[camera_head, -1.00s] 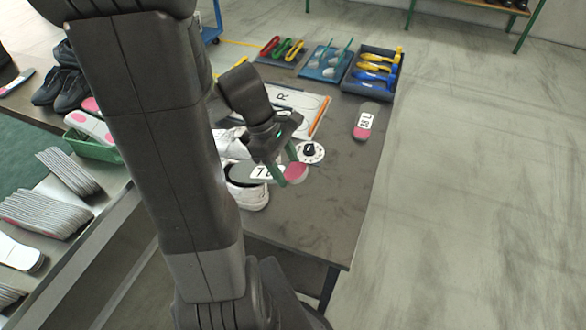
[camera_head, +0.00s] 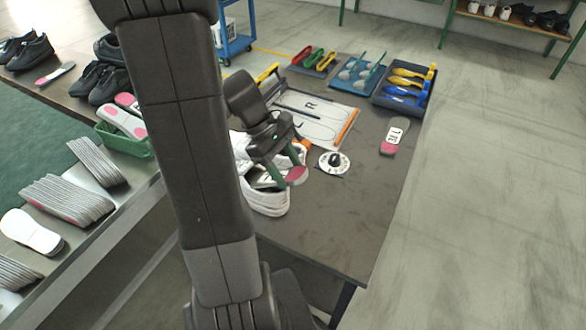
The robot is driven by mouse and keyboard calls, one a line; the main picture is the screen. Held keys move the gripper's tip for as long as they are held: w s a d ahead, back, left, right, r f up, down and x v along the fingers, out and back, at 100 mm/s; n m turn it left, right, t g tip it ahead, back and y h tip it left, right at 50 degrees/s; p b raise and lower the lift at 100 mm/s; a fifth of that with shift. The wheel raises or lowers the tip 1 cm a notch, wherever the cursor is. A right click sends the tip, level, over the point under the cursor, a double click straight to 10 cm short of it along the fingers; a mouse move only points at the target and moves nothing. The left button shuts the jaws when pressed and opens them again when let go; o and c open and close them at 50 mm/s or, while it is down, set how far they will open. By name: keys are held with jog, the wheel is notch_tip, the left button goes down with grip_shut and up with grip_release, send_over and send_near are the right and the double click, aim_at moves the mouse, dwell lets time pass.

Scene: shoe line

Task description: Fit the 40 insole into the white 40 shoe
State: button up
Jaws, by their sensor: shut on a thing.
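The white shoe (camera_head: 268,203) stands on the dark table, partly behind my arm. My gripper (camera_head: 287,176) is shut on an insole and holds it over the shoe's opening. The insole's pink end (camera_head: 297,176) sticks out to the right of the fingers. The rest of the insole slants down to the left towards the opening, partly covered by the fingers. I cannot tell whether it touches the shoe, and its size label is not readable. More white shoe parts show behind the gripper.
A labelled insole (camera_head: 395,136) lies right; a round dial (camera_head: 334,162) lies nearer the shoe. Behind are a foot-outline board (camera_head: 335,132) and tool trays (camera_head: 404,104). A green basket (camera_head: 128,142) and insole stacks (camera_head: 68,202) are left. The table's front right is clear.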

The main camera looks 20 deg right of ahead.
aim_at(266, 178)
jog(key=shift+w+a+f+b, duration=0.3)
jog(key=shift+w+a+f, duration=0.55)
jog(key=shift+w, duration=0.2)
jog(key=shift+t+y, duration=0.4)
jog(key=shift+w+a+f, duration=0.3)
jog(key=shift+w+a, duration=0.15)
jog(key=shift+w, duration=0.2)
jog(key=shift+w+a+f, duration=0.35)
jog(key=shift+w+a, duration=0.15)
jog(key=shift+w, duration=0.15)
jog(key=shift+w+a+f, duration=0.3)
jog(key=shift+w+a, duration=0.15)
jog(key=shift+w, duration=0.2)
jog(key=shift+f+b, duration=0.3)
jog(key=shift+b, duration=0.1)
jog(key=shift+f+t+y+b, duration=0.3)
jog(key=shift+f+t+b, duration=0.1)
jog(key=shift+f, duration=0.1)
jog(key=o, duration=1)
jog(key=shift+o, duration=0.2)
jog(key=shift+r, duration=0.1)
jog(key=shift+r+p, duration=1.45)
